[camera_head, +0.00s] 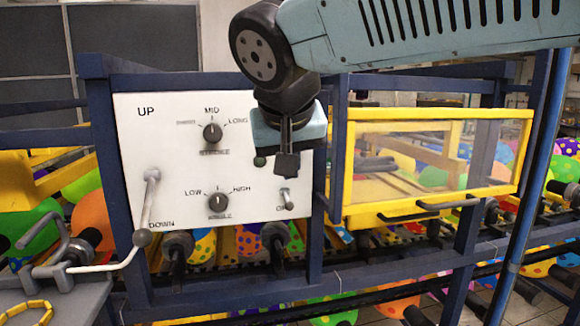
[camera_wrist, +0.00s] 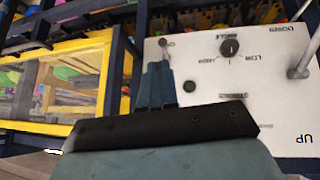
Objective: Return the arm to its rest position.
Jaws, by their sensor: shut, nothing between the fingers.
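My gripper (camera_head: 286,166) hangs from my arm in front of the right part of the white control panel (camera_head: 165,125) in the head view. Its fingers are together with nothing between them. In the wrist view my gripper (camera_wrist: 158,70) points at the panel (camera_wrist: 270,95), near a small toggle switch (camera_wrist: 164,44). I cannot tell whether the fingertips touch the panel or the switch. In the head view that switch (camera_head: 285,195) sits just below my fingertips. Two black knobs, the upper one (camera_head: 212,132) and the lower one (camera_head: 217,201), are on the panel.
A metal lever (camera_head: 147,205) sticks out at the panel's left, by the UP and DOWN marks. A yellow-framed clear guard (camera_head: 440,165) stands on the right. Dark blue frame posts (camera_head: 338,150) flank the panel.

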